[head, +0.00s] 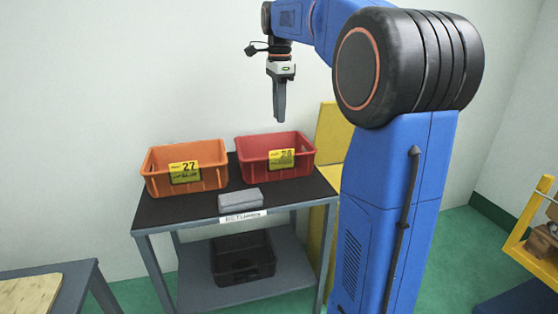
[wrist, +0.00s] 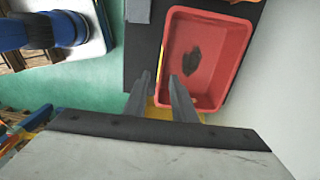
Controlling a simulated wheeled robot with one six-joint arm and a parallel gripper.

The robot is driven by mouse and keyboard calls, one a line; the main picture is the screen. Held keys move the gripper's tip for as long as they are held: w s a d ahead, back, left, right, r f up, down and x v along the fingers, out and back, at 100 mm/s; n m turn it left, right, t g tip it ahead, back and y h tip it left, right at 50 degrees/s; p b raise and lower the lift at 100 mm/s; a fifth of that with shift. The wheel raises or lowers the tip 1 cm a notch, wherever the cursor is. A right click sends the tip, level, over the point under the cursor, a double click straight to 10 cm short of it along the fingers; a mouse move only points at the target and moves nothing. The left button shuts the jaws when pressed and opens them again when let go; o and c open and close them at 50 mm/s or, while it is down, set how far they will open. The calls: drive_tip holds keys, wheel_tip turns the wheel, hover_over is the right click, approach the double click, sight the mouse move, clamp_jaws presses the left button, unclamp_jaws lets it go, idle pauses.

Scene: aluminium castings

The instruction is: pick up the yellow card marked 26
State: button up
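The yellow card (head: 281,159) is on the front wall of the red bin (head: 306,144); its number is small and reads as 26 or 28. My gripper (head: 279,119) points down above the red bin's far side, clear of the card. In the wrist view its two fingers (wrist: 161,84) are apart with nothing held between them. The red bin (wrist: 240,42) lies just beyond the fingertips there, and the card shows at most as a thin yellow edge along the bin's left side.
An orange bin (head: 212,152) with a yellow card marked 27 (head: 184,172) stands left on the dark-topped table (head: 165,208). A grey block (head: 240,201) lies in front of the red bin. A black crate (head: 243,259) sits on the lower shelf. A yellow panel (head: 329,136) stands behind right.

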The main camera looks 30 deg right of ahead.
drive_tip(key=f, duration=1.2)
drive_tip(key=shift+d+f, duration=0.2)
drive_tip(key=shift+d, duration=0.1)
clamp_jaws()
